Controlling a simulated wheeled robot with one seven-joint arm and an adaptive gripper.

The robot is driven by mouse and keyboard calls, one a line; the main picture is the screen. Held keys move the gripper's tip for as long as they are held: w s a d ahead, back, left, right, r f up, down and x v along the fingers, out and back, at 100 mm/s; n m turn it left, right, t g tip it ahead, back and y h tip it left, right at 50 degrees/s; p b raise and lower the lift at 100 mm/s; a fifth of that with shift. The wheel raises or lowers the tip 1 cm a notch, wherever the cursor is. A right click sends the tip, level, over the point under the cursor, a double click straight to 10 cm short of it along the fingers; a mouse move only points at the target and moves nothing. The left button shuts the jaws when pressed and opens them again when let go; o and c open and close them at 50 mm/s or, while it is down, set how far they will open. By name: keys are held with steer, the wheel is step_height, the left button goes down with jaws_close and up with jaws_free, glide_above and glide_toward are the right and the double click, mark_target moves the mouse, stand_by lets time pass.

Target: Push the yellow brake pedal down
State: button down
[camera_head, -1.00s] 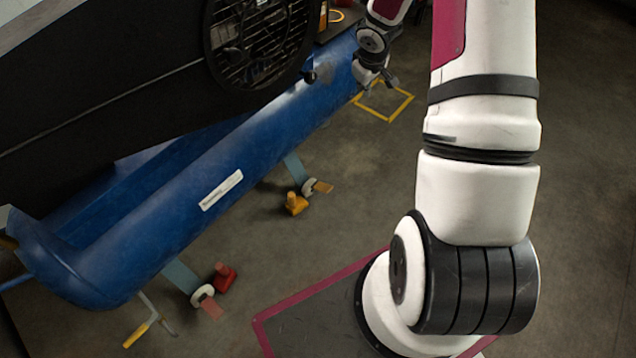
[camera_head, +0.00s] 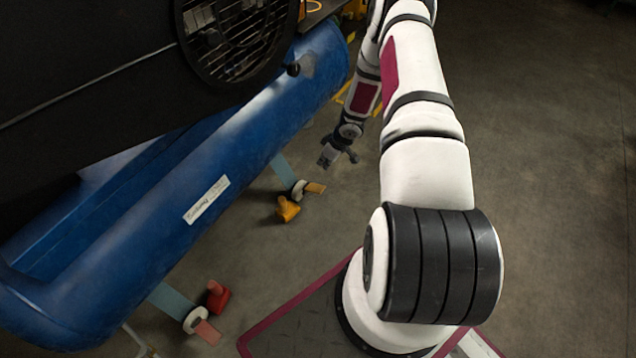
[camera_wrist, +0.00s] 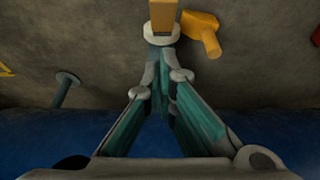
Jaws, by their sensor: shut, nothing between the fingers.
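The yellow brake pedal (camera_head: 315,187), a flat orange-yellow tab, sticks out from a white wheel (camera_head: 298,189) at the foot of a blue-grey leg under the blue tank. In the wrist view the pedal (camera_wrist: 164,16) is at the top centre, beyond the fingertips, with the white wheel (camera_wrist: 162,37) below it. My gripper (camera_head: 338,158) is to the upper right of the pedal in the head view, apart from it. In the wrist view my gripper (camera_wrist: 164,66) is shut and empty, its tips lined up below the wheel. The pedal is seen unobstructed.
A yellow block-like piece (camera_head: 287,208) lies close beside the wheel. The blue tank (camera_head: 150,240) runs along the left under a black housing with a round grille (camera_head: 235,35). A red pedal (camera_head: 208,332) and red piece (camera_head: 217,297) are nearer. Floor to the right is clear.

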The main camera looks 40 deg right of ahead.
steer(key=b, duration=0.5)
glide_above(316, 187)
step_height(316, 187, down, 10)
steer(key=shift+d+f, duration=0.1)
steer(key=shift+s+d+f, duration=0.25)
steer(key=shift+s+f, duration=0.25)
steer(key=shift+f, duration=0.05)
steer(key=b, duration=0.1)
steer(key=f+b, duration=0.1)
steer(key=b, duration=0.1)
steer(key=shift+s+f, duration=0.3)
steer(key=shift+s, duration=0.05)
steer(key=shift+s+f+p, duration=0.15)
steer(key=shift+p, duration=0.4)
